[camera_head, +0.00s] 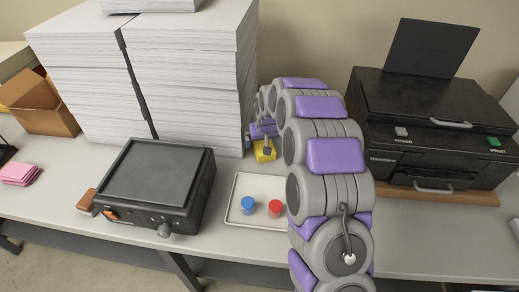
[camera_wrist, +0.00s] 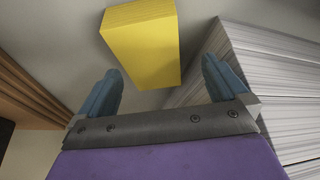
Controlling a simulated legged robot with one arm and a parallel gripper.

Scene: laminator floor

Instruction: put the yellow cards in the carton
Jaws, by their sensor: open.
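The yellow cards (camera_head: 264,152) are a small block on the table, just right of the tall paper stacks and behind the white tray. They also show in the wrist view (camera_wrist: 142,45), ahead of and between my fingers. My gripper (camera_wrist: 162,88) has two blue fingers spread apart with nothing between the tips. In the head view my gripper (camera_head: 258,140) is close to the cards, partly hidden by my arm. An open brown carton (camera_head: 45,108) stands at the far left, beside the paper stacks. Its inside is mostly hidden.
Tall white paper stacks (camera_head: 190,80) stand close beside the cards. A black laminator-like device (camera_head: 155,182) sits in front. A white tray (camera_head: 238,217) holds blue and red caps. A black printer (camera_head: 430,125) is at right. Pink cards (camera_head: 20,173) lie at far left.

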